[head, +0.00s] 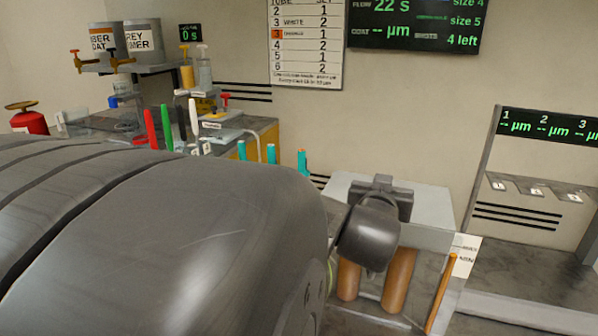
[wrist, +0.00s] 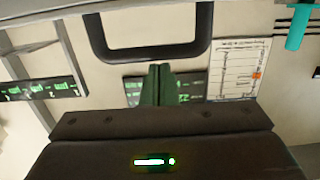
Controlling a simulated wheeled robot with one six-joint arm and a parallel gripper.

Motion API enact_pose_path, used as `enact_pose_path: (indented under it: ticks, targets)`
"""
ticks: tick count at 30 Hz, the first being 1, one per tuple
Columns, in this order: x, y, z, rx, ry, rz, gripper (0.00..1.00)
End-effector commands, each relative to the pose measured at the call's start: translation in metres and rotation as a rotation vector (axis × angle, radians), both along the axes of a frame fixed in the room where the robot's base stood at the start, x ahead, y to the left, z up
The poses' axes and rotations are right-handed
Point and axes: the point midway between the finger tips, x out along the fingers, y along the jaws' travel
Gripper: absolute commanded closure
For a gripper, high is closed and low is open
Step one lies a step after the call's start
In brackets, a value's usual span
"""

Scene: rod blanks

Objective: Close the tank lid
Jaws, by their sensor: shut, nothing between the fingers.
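A pale grey box-like unit (head: 428,236) with a flat slanted top stands right of centre in the head view, probably the tank. Whether its lid is open I cannot tell, as my arm hides much of it. A dark U-shaped handle (wrist: 152,54) shows at the top of the wrist view; what it is fixed to is out of frame. My gripper (wrist: 159,68) has its green-dark fingers together and empty. The tips show just below the handle's bar in that picture; contact cannot be told.
Thick brown cylinders (head: 397,280) stand below the unit's top, with a thin orange rod (head: 441,292) to their right. A bench with bottles and coloured handles (head: 151,130) is at left. A slotted station (head: 535,188) stands at far right.

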Motion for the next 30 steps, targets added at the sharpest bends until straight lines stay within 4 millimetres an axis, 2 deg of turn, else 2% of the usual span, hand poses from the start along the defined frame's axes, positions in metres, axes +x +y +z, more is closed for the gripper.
enact_pose_path:
  ticks: [6, 22, 26, 30]
  targets:
    - [-0.005, 0.003, -0.010, 0.000, 0.001, 0.000, 1.00]
    - [-0.007, 0.003, -0.017, 0.008, 0.013, 0.000, 1.00]
    - [-0.006, 0.003, -0.012, 0.009, 0.011, 0.000, 1.00]
    - [-0.001, 0.000, 0.005, 0.004, 0.006, 0.001, 1.00]
